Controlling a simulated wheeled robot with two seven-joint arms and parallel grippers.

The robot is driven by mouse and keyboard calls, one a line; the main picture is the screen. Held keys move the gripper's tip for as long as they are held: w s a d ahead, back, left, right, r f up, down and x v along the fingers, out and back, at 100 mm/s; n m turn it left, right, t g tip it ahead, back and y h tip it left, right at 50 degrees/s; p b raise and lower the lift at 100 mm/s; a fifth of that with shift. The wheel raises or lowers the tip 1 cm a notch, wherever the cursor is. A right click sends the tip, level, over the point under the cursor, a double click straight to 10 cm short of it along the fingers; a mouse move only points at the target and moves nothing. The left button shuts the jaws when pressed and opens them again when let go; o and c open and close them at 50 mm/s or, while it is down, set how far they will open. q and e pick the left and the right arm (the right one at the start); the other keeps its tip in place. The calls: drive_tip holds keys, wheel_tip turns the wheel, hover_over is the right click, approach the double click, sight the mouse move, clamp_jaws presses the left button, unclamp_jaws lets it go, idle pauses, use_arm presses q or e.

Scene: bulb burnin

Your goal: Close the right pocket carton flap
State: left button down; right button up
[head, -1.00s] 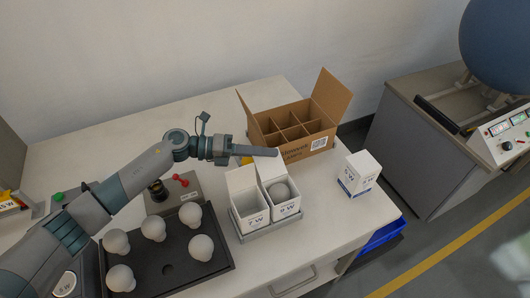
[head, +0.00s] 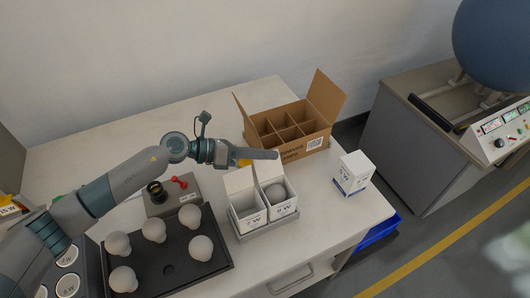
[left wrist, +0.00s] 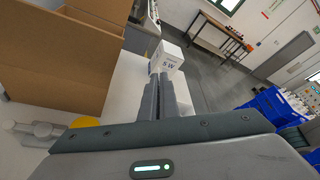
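The right pocket carton (head: 283,208) is white and open-topped, with a white bulb (head: 276,191) inside. It sits in the right pocket of a grey holder (head: 265,227). Its flap (head: 267,168) stands up at the back edge. My left gripper (head: 270,155) points right, its fingers level with the flap's top edge; I cannot tell whether they touch it. In the left wrist view its two fingers (left wrist: 160,97) lie together with nothing between them. The left pocket carton (head: 249,217) is open and looks empty, its flap also up. My right gripper is not in view.
A brown divided box (head: 305,145) with raised flaps stands behind the fingers. A closed white carton (head: 353,172) stands at right near the table edge. A dark tray (head: 168,282) with several bulbs and a socket tester (head: 170,197) are at left.

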use_arm(q)
drive_tip(key=c, duration=2)
unclamp_jaws()
drive_tip(key=shift+a, duration=0.2)
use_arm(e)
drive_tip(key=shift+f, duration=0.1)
